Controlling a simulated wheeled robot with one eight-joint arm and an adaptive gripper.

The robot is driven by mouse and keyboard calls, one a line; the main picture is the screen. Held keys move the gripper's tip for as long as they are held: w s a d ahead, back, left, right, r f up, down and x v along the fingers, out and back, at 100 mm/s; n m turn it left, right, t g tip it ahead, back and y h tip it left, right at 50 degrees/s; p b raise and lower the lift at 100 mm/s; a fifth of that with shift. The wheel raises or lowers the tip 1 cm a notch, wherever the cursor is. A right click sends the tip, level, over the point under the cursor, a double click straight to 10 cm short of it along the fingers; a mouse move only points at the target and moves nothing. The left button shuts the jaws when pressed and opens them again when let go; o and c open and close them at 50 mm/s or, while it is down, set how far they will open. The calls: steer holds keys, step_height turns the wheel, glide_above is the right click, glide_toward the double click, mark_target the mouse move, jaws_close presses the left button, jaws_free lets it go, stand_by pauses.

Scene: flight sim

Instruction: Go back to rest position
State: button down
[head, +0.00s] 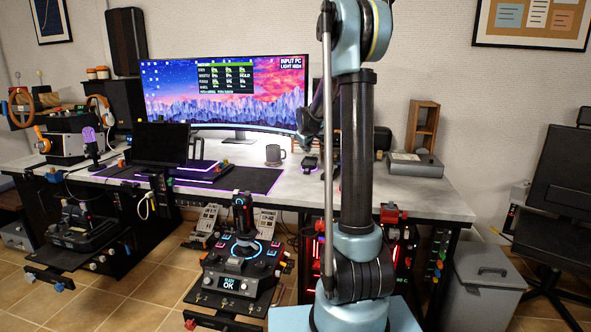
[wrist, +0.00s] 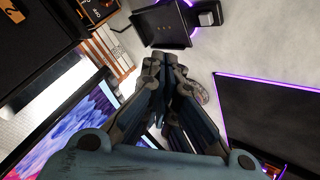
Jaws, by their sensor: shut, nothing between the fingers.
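My gripper (wrist: 165,62) is shut and empty in the wrist view, its fingertips together over the white desk top. In the head view my gripper (head: 308,128) shows small and dark in front of the right end of the monitor, partly hidden behind my own arm. My arm stands tall at the right of centre, with its upper end cut off by the frame's top edge. In the wrist view, a round grey object, perhaps the mug, is partly hidden behind the fingers.
The curved monitor (head: 225,95) stands at the back of the desk (head: 420,190). A grey mug (head: 274,154) stands beside a black desk mat (head: 262,180). A joystick panel (head: 240,262) is in front. A wooden stand (head: 421,127) is at the right, above a grey bin (head: 486,285).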

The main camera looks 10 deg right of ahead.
steer(key=s+d+m+g, duration=0.2)
steer(key=s+m+g, duration=0.15)
steer(key=s, duration=2.75)
steer(key=s+f+m+g, duration=0.1)
steer(key=s+f, duration=0.3)
steer(key=s, duration=0.4)
steer(key=s+f+m+g, duration=0.1)
steer(key=s+f, duration=0.3)
steer(key=s, duration=0.4)
steer(key=s+a+f+m+g+y, duration=0.1)
steer(key=s+f, duration=0.3)
steer(key=s, duration=0.5)
steer(key=shift+f+m, duration=0.15)
steer(key=shift+m, duration=0.3)
steer(key=shift+w+d, duration=0.1)
